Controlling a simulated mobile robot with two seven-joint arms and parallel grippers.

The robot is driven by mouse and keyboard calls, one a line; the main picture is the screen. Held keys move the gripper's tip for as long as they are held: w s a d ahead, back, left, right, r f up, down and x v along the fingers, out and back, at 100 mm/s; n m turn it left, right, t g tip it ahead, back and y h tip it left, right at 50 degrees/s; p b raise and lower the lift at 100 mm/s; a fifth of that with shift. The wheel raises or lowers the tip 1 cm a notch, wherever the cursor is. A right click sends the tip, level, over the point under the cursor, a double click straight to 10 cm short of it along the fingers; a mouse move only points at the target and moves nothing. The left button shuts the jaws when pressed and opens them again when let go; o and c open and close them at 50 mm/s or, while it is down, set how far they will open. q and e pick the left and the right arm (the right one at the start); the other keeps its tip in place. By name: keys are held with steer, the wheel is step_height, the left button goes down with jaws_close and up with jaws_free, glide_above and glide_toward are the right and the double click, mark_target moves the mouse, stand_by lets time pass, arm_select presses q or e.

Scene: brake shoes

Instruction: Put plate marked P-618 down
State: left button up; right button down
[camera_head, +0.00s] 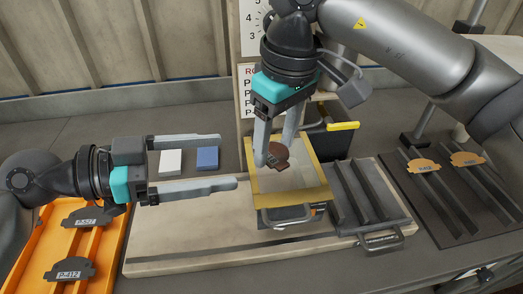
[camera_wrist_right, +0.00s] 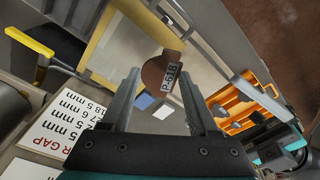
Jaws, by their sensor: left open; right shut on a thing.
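The plate marked P-618 (camera_head: 279,155) is brown, and its white label (camera_wrist_right: 170,78) reads in the right wrist view. My right gripper (camera_head: 275,156) comes down from above and is shut on this plate, with the plate at its fingertips. The plate is over the pale square surface with a yellow border (camera_head: 317,186); I cannot tell whether it touches it. The fingers hide part of the plate in the head view. My left gripper (camera_head: 227,160) is open and empty, left of the yellow-bordered square, with its fingers pointing right.
A dark grooved rack (camera_head: 345,207) stands right of the square. Another rack (camera_head: 440,215) at the far right holds two orange-brown plates. An orange tray (camera_head: 32,238) at the left holds dark plates P-527 and P-412.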

mark_target(279, 152)
arm_select(q)
steer(key=x, duration=1.1)
steer(key=shift+d+f, duration=0.1)
steer(key=c, duration=1)
steer(key=shift+c, duration=0.3)
arm_select(e)
steer(key=shift+c, duration=0.4)
jaws_free()
